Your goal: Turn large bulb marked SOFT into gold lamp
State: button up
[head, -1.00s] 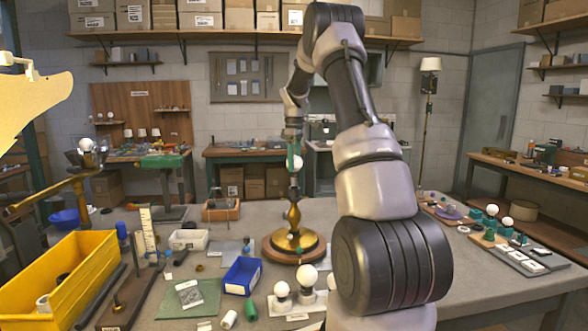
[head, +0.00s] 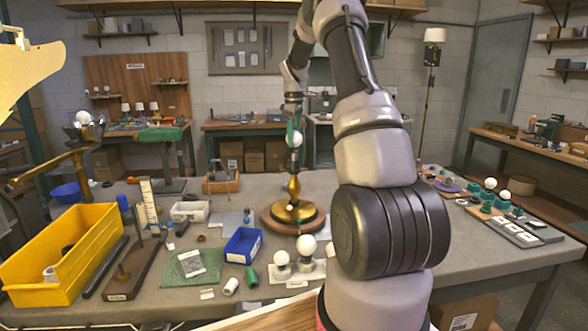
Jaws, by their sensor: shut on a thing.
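The gold lamp (head: 293,188) stands upright on a round wooden base (head: 275,219) near the middle of the table. My gripper (head: 294,126) points down directly above it, with green fingers. It is shut on a white round bulb (head: 295,139), which sits in line with the top of the lamp. Whether the bulb touches or enters the lamp's socket is too small to tell. No SOFT marking is legible on it.
White bulbs (head: 306,245) stand on a small holder in front of the lamp. A blue bin (head: 242,246), a green mat (head: 190,268) and a yellow crate (head: 68,262) lie to the left. Trays with bulbs (head: 502,195) are at the right.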

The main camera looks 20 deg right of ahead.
jog(key=shift+f, duration=0.45)
jog(key=shift+f, duration=0.55)
dwell(1.4)
jog(key=shift+o, duration=1.4)
jog(key=shift+c, duration=1.4)
jog(key=shift+s+f, duration=0.1)
jog(key=shift+f, duration=0.1)
jog(key=m, duration=0.4)
jog(key=shift+a, duration=0.1)
jog(key=shift+f+m, duration=0.1)
jog(key=shift+m, duration=1.4)
